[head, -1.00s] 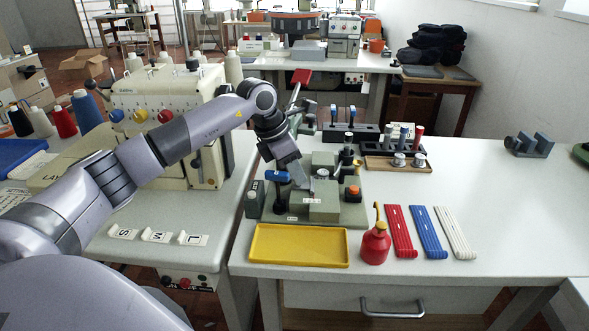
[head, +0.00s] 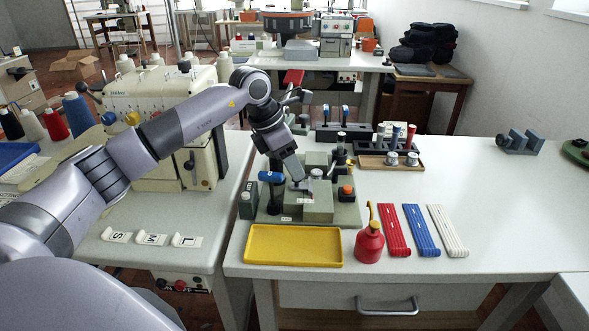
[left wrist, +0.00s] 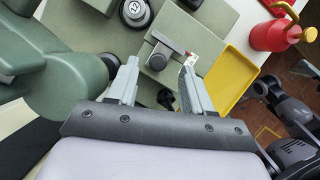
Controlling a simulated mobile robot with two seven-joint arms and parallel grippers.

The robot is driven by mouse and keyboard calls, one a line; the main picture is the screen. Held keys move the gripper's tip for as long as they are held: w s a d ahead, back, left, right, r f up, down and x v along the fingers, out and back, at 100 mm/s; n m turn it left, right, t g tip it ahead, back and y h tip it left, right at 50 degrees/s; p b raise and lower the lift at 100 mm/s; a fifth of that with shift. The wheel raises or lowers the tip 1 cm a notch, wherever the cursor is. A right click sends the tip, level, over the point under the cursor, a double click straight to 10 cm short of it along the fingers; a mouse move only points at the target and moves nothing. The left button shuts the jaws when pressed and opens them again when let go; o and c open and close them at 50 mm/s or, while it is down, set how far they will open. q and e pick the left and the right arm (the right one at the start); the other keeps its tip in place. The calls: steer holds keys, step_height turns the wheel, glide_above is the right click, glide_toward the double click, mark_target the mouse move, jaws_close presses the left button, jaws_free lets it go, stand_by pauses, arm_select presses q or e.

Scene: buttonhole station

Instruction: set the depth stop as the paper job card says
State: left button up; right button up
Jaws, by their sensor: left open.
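The grey-green fixture (head: 346,214) stands on the white bench behind the yellow tray. My left gripper (head: 303,186) points down at its raised block (head: 317,208). In the left wrist view the open jaws (left wrist: 158,76) have a small grey metal slider (left wrist: 170,44) with a round end ahead of and between the fingertips. I cannot tell whether they touch it, or whether it is the depth stop. A small white tag with red marks (left wrist: 190,59) is partly hidden beside the right finger. No job card is readable. My right gripper is not in view.
The yellow tray (head: 292,260), a red oil can (head: 369,242) and red, blue and white strips (head: 421,230) lie in front and to the right. A blue-handled lever (head: 271,177) stands close left of the gripper.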

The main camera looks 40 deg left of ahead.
arm_select(q)
steer(key=v, duration=0.4)
steer(key=shift+r, duration=0.3)
steer(key=shift+s, duration=0.1)
